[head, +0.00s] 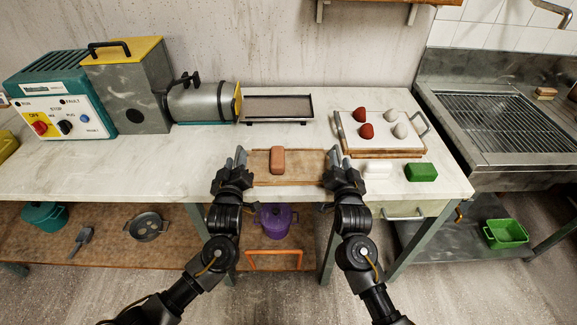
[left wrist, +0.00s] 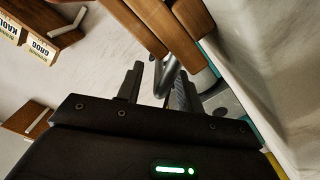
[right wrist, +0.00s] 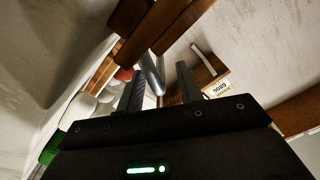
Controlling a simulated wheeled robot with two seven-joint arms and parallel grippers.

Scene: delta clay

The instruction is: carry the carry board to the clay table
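The carry board (head: 312,166) is a flat wooden board at the front of the white worktop, with a reddish-brown clay block (head: 277,160) on it. Whether it touches the worktop is unclear. My left gripper (head: 240,160) is at its left end and my right gripper (head: 332,160) at its right end. In the left wrist view a grey metal handle (left wrist: 168,72) runs between the spread fingers. In the right wrist view a similar handle (right wrist: 152,72) lies between the spread fingers. Both grippers look open around the handles. I cannot tell which surface is the clay table.
The white worktop (head: 180,165) carries a clay machine (head: 130,90), a dark tray (head: 278,108), and a handled tray (head: 385,152) with red and white lumps. A white block (head: 376,169) and green block (head: 421,172) lie right of the board. A grated sink unit (head: 500,115) stands right.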

